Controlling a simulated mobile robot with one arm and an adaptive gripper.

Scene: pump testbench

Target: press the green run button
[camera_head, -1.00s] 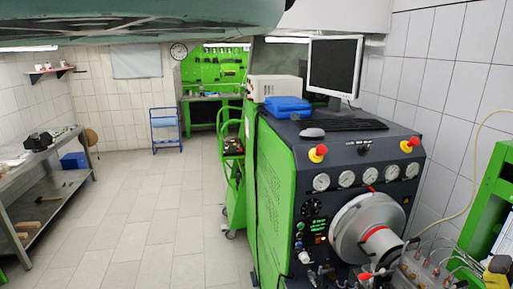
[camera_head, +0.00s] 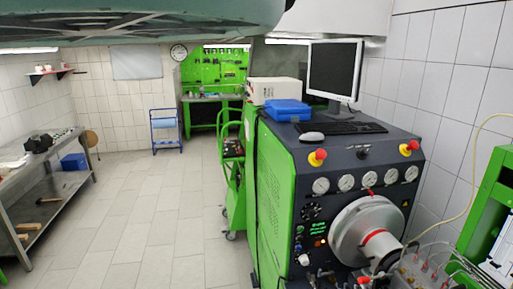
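The green and dark test bench (camera_head: 277,185) stands right of centre, its control panel facing me. On the panel's left side, a small display (camera_head: 320,228) shows bright green text. Left of it is a column of small round buttons (camera_head: 299,237); one looks green, but they are too small to tell clearly which is the run button. A small orange light (camera_head: 322,242) shows below the display. My gripper is not in view, so its place relative to the button cannot be seen.
Two red knobs on yellow bases (camera_head: 317,157) (camera_head: 408,148) sit on the bench's top edge. A large round grey drum (camera_head: 345,232) projects from the front, with fittings and hoses at lower right. A metal table (camera_head: 45,190) stands left; the tiled floor between is clear.

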